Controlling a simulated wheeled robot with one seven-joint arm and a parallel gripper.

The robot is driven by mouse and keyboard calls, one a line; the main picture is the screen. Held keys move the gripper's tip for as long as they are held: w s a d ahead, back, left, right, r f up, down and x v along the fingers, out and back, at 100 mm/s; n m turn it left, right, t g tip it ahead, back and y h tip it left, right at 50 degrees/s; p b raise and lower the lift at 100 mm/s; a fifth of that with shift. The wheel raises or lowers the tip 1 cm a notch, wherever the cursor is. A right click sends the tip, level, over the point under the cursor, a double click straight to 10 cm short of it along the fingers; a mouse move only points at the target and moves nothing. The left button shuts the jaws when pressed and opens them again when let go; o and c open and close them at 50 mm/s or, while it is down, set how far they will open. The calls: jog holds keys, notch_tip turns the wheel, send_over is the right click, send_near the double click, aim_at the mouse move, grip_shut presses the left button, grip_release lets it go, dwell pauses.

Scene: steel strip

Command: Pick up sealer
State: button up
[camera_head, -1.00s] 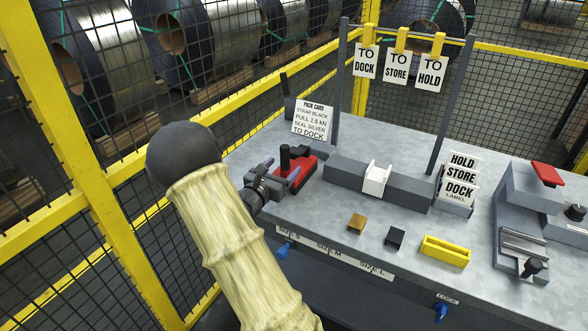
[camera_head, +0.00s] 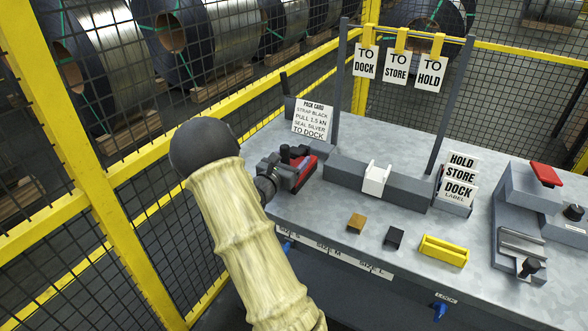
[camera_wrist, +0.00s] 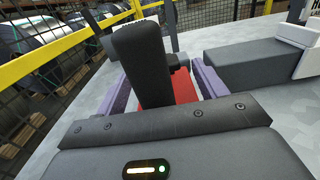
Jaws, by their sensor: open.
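The sealer, which I take to be the red tool with a black upright handle (camera_head: 307,168), lies at the left back of the steel bench top. In the wrist view its black handle (camera_wrist: 142,55) and red body (camera_wrist: 184,88) show straight ahead. My gripper (camera_head: 284,172) is right at the tool in the head view and hides part of it. In the wrist view the two purple fingers of my gripper (camera_wrist: 157,80) are apart, one on each side of the handle and red body. I cannot tell whether they touch it.
A grey bar with a white block (camera_head: 376,180) lies right of the tool. A pack card (camera_head: 312,119) stands behind it. Brown (camera_head: 356,222), black (camera_head: 394,237) and yellow (camera_head: 444,251) pieces lie in front. A yellow-framed mesh fence (camera_head: 150,165) runs close on the left.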

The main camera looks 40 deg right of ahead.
grip_shut()
jog(key=shift+r, duration=0.15)
jog(key=shift+r, duration=0.1)
notch_tip(320, 180, up, 10)
dwell(0.8)
dwell(0.3)
